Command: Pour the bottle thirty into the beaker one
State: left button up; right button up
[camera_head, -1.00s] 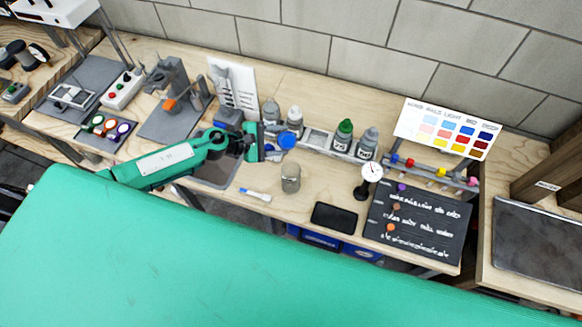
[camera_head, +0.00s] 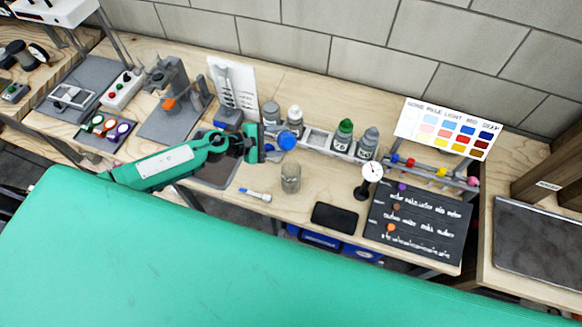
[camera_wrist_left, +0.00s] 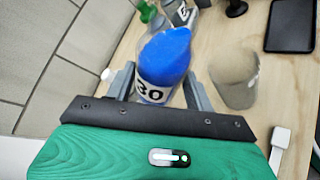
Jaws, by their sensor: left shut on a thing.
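The beaker (camera_head: 290,178), a small glass vessel that looks empty, stands on the bench just below and right of the bottle in the head view. It also shows in the left wrist view (camera_wrist_left: 234,78), right of the bottle and apart from it. My right gripper is not in view.
A rack (camera_head: 318,138) holds several bottles, including a green-capped one (camera_head: 345,129). A white colour chart stands behind.

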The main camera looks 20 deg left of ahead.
pick_arm(q)
jog(key=shift+w+f, duration=0.1)
jog(key=shift+w, duration=0.1)
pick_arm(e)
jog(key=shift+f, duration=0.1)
pick_arm(q)
jog(key=shift+s, duration=0.15)
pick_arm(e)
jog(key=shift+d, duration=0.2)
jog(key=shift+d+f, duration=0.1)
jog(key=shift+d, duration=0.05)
pick_arm(q)
jog(key=shift+t+b, duration=0.3)
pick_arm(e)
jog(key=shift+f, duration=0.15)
pick_arm(q)
jog(key=shift+f+m, duration=0.1)
jog(key=shift+m, duration=0.2)
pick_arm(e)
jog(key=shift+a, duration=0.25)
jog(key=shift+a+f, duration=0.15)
pick_arm(q)
jog(key=shift+w+f, duration=0.1)
jog(key=shift+w, duration=0.1)
jog(key=shift+s+b, duration=0.1)
jog(key=shift+b, duration=0.2)
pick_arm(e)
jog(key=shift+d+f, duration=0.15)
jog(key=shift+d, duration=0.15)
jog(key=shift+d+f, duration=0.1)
